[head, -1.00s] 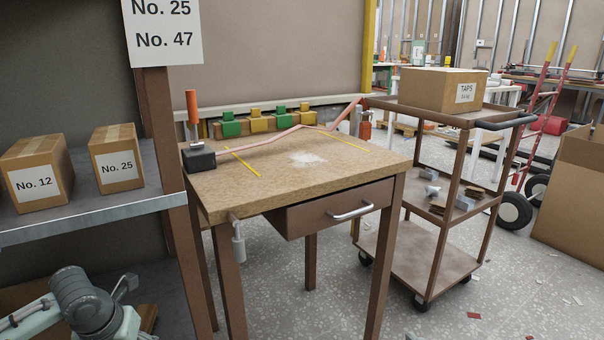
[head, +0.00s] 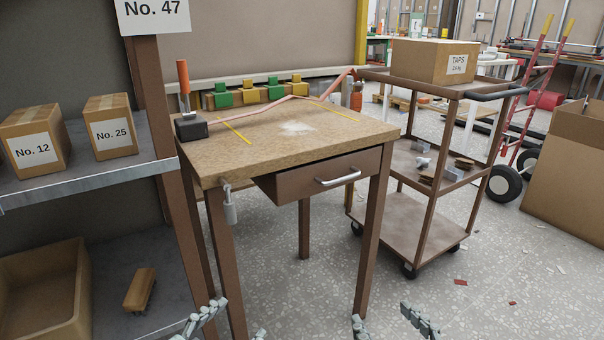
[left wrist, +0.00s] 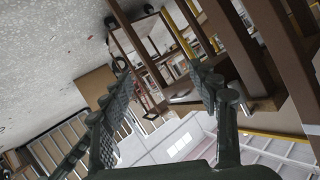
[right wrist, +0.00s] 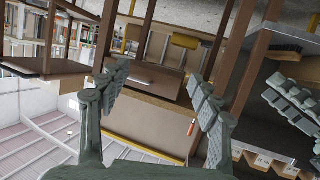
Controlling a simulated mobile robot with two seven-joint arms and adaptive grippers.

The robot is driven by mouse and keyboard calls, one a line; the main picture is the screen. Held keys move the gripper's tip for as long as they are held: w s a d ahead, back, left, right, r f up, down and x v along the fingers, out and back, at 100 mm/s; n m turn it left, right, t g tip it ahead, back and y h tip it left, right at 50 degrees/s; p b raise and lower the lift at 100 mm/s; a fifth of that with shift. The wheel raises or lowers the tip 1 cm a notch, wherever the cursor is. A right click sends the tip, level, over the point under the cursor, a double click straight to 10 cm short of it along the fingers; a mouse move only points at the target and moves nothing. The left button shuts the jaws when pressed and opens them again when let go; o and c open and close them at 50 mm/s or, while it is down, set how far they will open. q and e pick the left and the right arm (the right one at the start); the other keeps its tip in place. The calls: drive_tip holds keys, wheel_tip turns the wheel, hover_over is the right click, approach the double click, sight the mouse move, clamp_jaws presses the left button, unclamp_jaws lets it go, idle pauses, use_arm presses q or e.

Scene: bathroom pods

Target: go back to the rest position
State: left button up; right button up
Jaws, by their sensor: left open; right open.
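My left gripper (head: 232,326) shows at the bottom edge of the head view, its fingertips spread apart and empty. It fills the lower part of the left wrist view (left wrist: 162,92), with nothing between its fingers. My right gripper (head: 390,326) is also at the bottom edge of the head view, right of the left one, open and empty. The right wrist view shows its spread fingers (right wrist: 162,98). Both grippers are low, in front of the wooden workbench (head: 260,150). Most of both arms is out of the head view.
The workbench has a slightly open drawer (head: 325,180). A shelf (head: 90,183) with numbered boxes stands at the left, with an open bin (head: 78,300) below. A brown cart (head: 400,210) carries a TAPS box (head: 433,62).

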use_arm(q)
drive_tip(key=s+a+f+n+g+y+p, duration=0.3)
drive_tip(key=s+a+f, duration=0.3)
drive_tip(key=a+f, duration=0.2)
drive_tip(key=s+a+f+n+g+y+p, duration=0.3)
drive_tip(key=s+a+f+g+p, duration=0.2)
drive_tip(key=f, duration=0.6)
drive_tip(key=s+a+g, duration=0.1)
drive_tip(key=s+a, duration=0.1)
drive_tip(key=a, duration=0.1)
drive_tip(key=shift+n+g+p, duration=0.3)
drive_tip(key=shift+n, duration=0.1)
use_arm(e)
drive_tip(key=s+d+f+g+h, duration=0.1)
drive_tip(key=s+d+f+g, duration=0.2)
drive_tip(key=f, duration=0.4)
drive_tip(key=s+d+f+m+g+h, duration=0.1)
drive_tip(key=s+d+f+g+h, duration=0.1)
drive_tip(key=s+d+f+g, duration=0.2)
drive_tip(key=s+d+f+g+h, duration=0.1)
drive_tip(key=s+d+f+g, duration=0.3)
drive_tip(key=d+f, duration=0.3)
wheel_tip(320, 180, down, 3)
drive_tip(key=shift+s+f+m+h, duration=0.2)
drive_tip(key=shift+s+m+h, duration=0.1)
drive_tip(key=shift+s+m, duration=0.1)
